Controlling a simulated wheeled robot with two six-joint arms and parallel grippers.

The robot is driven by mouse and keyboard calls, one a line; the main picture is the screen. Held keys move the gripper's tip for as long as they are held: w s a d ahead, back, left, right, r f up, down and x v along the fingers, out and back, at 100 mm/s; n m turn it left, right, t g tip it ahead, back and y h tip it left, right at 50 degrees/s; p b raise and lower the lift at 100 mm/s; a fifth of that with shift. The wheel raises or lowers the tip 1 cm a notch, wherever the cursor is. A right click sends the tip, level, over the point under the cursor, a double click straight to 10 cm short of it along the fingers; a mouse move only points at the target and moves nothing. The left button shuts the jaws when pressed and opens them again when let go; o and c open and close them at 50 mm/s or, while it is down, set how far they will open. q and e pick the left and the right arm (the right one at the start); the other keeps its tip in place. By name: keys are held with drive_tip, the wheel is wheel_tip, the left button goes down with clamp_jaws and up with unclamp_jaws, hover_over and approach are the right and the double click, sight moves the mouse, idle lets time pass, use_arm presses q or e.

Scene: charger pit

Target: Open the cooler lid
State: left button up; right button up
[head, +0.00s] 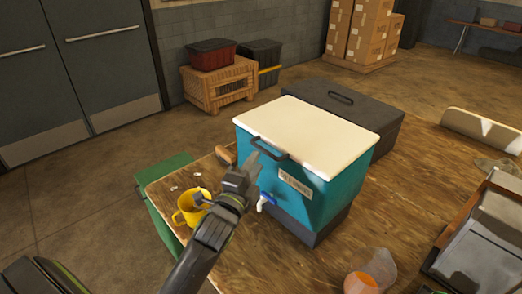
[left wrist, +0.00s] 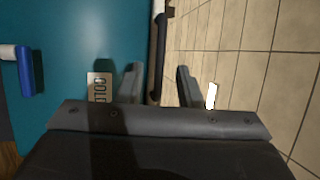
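The teal cooler (head: 290,197) stands on the wooden table with its cream lid (head: 305,135) shut. A dark handle (head: 268,149) sticks out from the lid's front edge. My left gripper (head: 252,167) is at the cooler's front, just below the handle. In the left wrist view my left gripper (left wrist: 159,85) is open, and the dark handle (left wrist: 157,55) runs between its two fingers, with no clear contact. The cooler's teal front (left wrist: 75,40) fills the left of that view. My right gripper is not in view.
A blue-handled tap (head: 266,201) juts from the cooler's front. A yellow mug (head: 191,208) stands left of my left gripper. A dark case (head: 345,104) is behind the cooler. An orange-filled clear cup (head: 370,272) and a grey metal unit (head: 488,235) are at the right.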

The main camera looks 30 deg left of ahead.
use_arm(q)
drive_tip(key=shift+w+a+r+p, duration=0.1)
drive_tip(key=shift+w+r+p, duration=0.1)
drive_tip(key=shift+w, duration=0.9)
drive_tip(key=shift+w+a+r+p, duration=0.1)
drive_tip(key=shift+w+r, duration=0.05)
drive_tip(key=shift+w, duration=0.9)
clamp_jaws()
